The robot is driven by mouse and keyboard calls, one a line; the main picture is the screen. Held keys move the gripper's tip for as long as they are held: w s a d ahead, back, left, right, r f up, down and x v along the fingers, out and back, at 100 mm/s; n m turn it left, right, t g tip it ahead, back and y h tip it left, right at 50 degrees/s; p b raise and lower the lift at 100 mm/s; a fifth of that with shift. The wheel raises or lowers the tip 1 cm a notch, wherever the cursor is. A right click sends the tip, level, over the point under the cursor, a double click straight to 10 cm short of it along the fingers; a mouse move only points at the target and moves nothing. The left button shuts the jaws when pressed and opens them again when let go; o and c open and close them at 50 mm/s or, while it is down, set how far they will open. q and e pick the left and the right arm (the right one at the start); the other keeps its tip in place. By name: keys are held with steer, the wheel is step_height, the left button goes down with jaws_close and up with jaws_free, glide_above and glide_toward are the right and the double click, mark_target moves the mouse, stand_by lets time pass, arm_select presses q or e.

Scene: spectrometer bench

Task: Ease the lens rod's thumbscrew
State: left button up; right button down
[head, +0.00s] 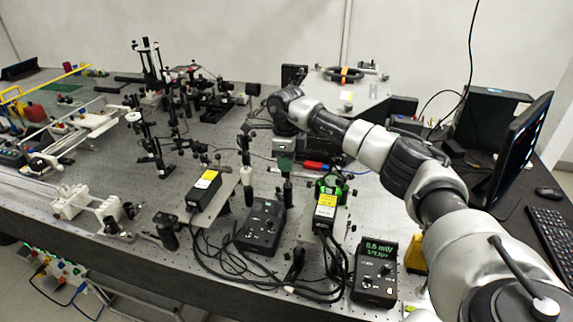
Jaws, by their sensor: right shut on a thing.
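My right arm reaches in from the right side of the head view, and its wrist bends down over the middle of the bench. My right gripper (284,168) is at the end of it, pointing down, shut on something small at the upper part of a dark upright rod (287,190). The thumbscrew is too small to make out, and the gripper hides that spot. I cannot tell for sure that this rod is the lens rod. A similar upright post (247,185) stands just left of it, apart from the gripper. My left gripper is not in view.
A black box with a yellow label (326,212) and a meter reading 0.6 mV (376,270) stand in front of the gripper. Another labelled box (204,190) and a black controller (262,225) are to the left. Loose cables (235,265) lie along the front edge. A monitor (520,150) stands right.

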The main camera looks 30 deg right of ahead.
steer(key=n+b, duration=0.1)
steer(key=n, duration=0.4)
steer(key=shift+n, duration=0.3)
steer(key=shift+r+n+b, duration=0.1)
steer(key=shift+n+b, duration=0.35)
steer(key=shift+n, duration=1.85)
steer(key=c, duration=1.1)
jaws_free()
step_height(320, 180, up, 11)
steer(key=shift+f+b, duration=0.1)
steer(key=shift+b, duration=0.95)
steer(key=shift+f, duration=0.1)
